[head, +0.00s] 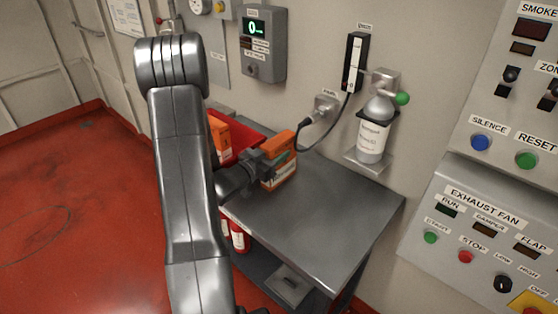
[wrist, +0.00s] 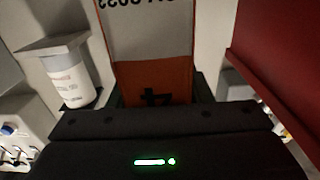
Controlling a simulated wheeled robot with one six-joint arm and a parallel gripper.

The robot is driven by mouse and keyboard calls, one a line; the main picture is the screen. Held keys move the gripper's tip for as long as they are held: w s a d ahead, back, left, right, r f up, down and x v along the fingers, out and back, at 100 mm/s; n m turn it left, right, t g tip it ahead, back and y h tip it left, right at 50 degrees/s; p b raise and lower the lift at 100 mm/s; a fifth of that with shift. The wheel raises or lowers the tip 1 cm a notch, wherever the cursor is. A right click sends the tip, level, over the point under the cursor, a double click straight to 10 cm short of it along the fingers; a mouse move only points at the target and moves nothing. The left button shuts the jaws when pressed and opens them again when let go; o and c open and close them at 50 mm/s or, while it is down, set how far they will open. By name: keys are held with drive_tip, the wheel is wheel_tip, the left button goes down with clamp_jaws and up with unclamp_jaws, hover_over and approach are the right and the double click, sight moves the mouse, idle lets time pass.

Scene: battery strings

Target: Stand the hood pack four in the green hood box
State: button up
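An orange and white pack (head: 279,172) is at the far part of the grey metal table, in front of my gripper (head: 256,168). It also shows in the wrist view (wrist: 152,45), where an upside-down 4 is on its orange part. The dark fingers of my gripper (wrist: 160,95) are at both sides of the pack and look closed on it. I cannot tell whether the pack touches the table. No green hood box is in view.
A red bin (head: 243,139) with another orange pack (head: 220,139) stands left of the held pack. A black cable runs from a wall socket (head: 325,108) near the pack. A gas bottle (head: 374,133) stands on a wall bracket. The table's front right (head: 300,230) is clear.

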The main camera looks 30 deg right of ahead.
clamp_jaws()
drive_tip(key=shift+a+r, duration=0.1)
drive_tip(key=shift+r, duration=0.05)
